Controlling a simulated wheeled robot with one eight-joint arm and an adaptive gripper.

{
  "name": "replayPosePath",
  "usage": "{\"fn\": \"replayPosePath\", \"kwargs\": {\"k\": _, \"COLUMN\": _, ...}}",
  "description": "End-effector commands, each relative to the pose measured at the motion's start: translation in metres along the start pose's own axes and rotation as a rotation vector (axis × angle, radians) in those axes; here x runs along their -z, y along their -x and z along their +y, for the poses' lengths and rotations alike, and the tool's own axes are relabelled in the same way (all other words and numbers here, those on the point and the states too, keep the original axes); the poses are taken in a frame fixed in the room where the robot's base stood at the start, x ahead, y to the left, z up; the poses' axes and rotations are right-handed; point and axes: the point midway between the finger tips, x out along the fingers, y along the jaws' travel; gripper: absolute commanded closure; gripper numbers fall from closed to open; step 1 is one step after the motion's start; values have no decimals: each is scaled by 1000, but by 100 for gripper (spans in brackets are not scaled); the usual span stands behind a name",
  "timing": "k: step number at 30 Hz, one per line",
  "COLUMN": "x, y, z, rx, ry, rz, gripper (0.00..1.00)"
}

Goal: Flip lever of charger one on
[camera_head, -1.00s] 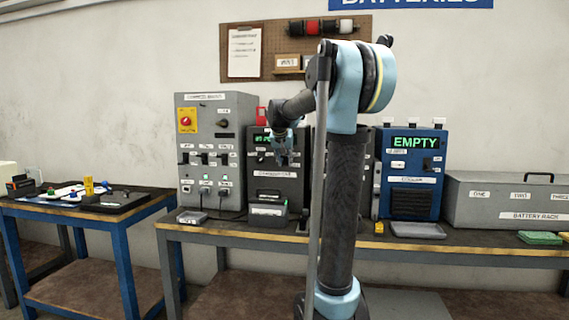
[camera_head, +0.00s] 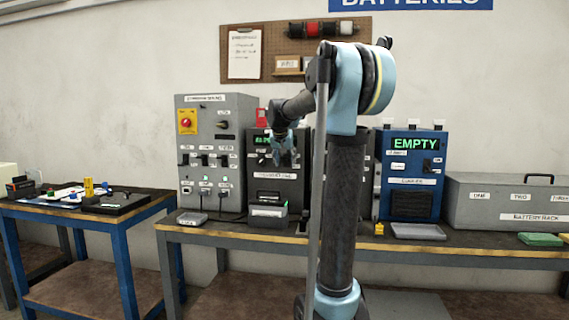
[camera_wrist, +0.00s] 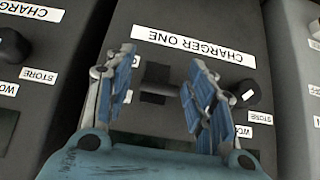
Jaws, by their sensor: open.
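Charger one (camera_head: 258,190) is a dark box on the bench, partly behind my arm. In the wrist view its face is upside down, with a white CHARGER ONE label (camera_wrist: 193,46). My gripper (camera_head: 285,162) is in front of its upper part. In the wrist view my gripper (camera_wrist: 158,80) is open, its blue-padded fingers apart. A dark lever-like part (camera_wrist: 155,84) shows between the fingers; whether they touch it is unclear. A black knob (camera_wrist: 243,94) with a white mark is just right of the right finger, near STORE and WORK labels.
A grey switch panel (camera_head: 210,110) stands left of the charger. A blue box reading EMPTY (camera_head: 411,175) stands to the right, then a grey battery rack (camera_head: 500,190). Neighbouring dark panels with knobs flank charger one closely. A small grey tray (camera_head: 192,218) lies at the bench's left end.

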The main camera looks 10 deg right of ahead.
Motion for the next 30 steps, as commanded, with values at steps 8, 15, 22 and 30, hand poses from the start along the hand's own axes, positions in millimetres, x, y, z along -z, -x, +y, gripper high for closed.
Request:
{"fn": "replayPosePath", "kwargs": {"k": 8, "x": 0, "y": 39, "z": 0, "rx": 1, "ry": 1, "rz": 0, "gripper": 50}}
{"fn": "replayPosePath", "kwargs": {"k": 15, "x": 0, "y": 84, "z": -1, "rx": 1, "ry": 1, "rz": 0, "gripper": 50}}
{"fn": "replayPosePath", "kwargs": {"k": 22, "x": 0, "y": 110, "z": -1, "rx": 1, "ry": 1, "rz": 0, "gripper": 50}}
{"fn": "replayPosePath", "kwargs": {"k": 30, "x": 0, "y": 116, "z": 0, "rx": 0, "ry": 0, "rz": -1, "gripper": 50}}
